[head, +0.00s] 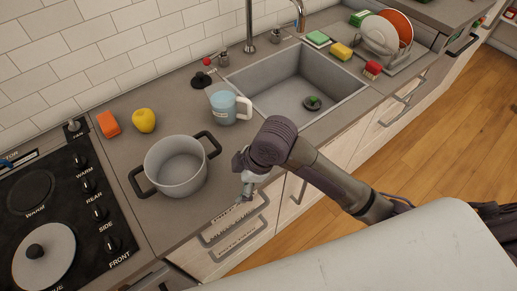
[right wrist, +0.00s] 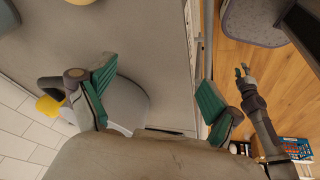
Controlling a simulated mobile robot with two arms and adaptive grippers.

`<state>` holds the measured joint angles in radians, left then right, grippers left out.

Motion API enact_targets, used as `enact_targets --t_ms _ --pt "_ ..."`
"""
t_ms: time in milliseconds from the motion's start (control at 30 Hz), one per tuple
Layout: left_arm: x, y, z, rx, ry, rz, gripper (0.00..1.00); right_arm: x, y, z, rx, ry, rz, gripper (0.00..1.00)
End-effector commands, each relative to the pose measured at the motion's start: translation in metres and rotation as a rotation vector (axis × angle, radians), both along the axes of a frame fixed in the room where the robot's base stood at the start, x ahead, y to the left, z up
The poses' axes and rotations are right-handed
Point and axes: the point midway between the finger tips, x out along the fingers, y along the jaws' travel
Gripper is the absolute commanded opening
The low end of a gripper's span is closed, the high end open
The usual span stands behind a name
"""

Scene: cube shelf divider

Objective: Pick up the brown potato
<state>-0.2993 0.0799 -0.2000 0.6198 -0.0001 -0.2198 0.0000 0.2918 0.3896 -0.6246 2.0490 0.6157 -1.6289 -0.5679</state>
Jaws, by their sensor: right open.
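I see no brown potato in either view. The right gripper (head: 246,190) hangs over the front edge of the counter, to the right of the grey pot, in the head view. In the right wrist view the right gripper (right wrist: 158,76) has its green-padded fingers spread wide with nothing between them. The pot (head: 176,183) stands on the counter and looks empty from the head. A yellow roundish item (head: 144,120) sits behind the pot, next to an orange block-like item (head: 108,124). The left gripper (right wrist: 243,72) shows small over the floor in the right wrist view; its jaw state is unclear.
A blue and white mug (head: 224,106) stands between pot and sink (head: 302,75); a small green item (head: 314,102) is at the drain. Sponges (head: 341,51) and a dish rack with plates (head: 384,50) are beyond. The stove (head: 62,210) is at left. Bare counter lies before the mug.

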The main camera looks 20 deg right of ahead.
Motion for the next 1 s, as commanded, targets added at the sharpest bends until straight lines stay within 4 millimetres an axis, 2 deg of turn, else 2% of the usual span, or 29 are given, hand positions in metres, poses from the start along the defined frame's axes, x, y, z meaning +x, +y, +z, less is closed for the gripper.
enact_targets --t_ms 33,200,400,533,667,1000 --pt "-0.001 0.000 0.002 -0.001 0.001 0.000 0.31 0.017 -0.005 0.015 -0.057 -0.026 0.105 0.91" --pt "-0.001 0.000 0.004 -0.001 0.002 0.000 0.31 0.049 -0.031 0.052 -0.223 -0.030 0.414 0.91" --pt "-0.001 0.000 0.005 -0.001 0.002 0.000 0.31 0.073 -0.067 0.090 -0.345 0.004 0.599 0.91" --pt "-0.001 0.000 0.006 -0.001 0.002 0.000 0.31 0.079 -0.079 0.102 -0.373 0.020 0.646 0.91" --pt "-0.001 0.000 0.009 -0.001 0.002 0.000 0.31 0.080 -0.082 0.093 -0.378 0.028 0.659 0.91" --pt "-0.001 0.000 0.021 -0.001 0.001 0.000 0.31 0.084 -0.078 0.032 -0.377 0.026 0.657 0.91"
